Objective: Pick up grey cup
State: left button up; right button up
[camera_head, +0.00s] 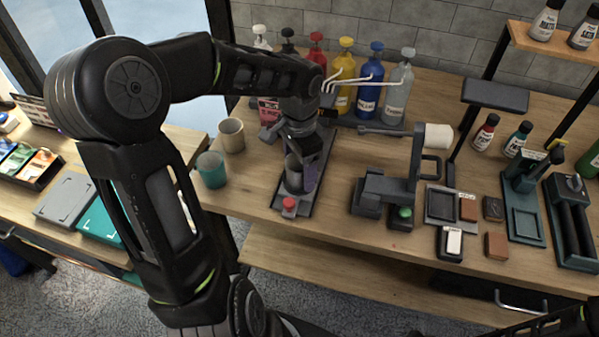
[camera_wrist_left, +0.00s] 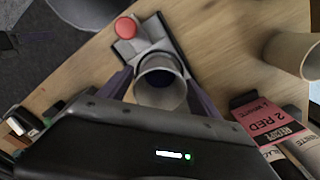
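The grey cup (camera_head: 293,172) stands upright on a dark dispenser base with a red button. It also shows in the left wrist view (camera_wrist_left: 160,84), seen from above with its dark inside. My left gripper (camera_head: 301,176) is lowered over the base, with one finger on each side of the cup. In the left wrist view the fingers (camera_wrist_left: 160,92) are spread around the cup, and a small gap shows on its left side. The gripper and arm hide part of the cup in the head view. My right gripper is outside both views.
A beige cup (camera_head: 231,135) and a teal cup (camera_head: 211,170) stand left of the base. Several pump bottles (camera_head: 370,85) line the back. A dark stand with a white roller (camera_head: 438,137) is to the right. A red button (camera_head: 289,203) sits at the base's front.

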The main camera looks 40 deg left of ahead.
pick_arm(q)
jog(key=c, duration=1.3)
jog(key=shift+r, duration=5.05)
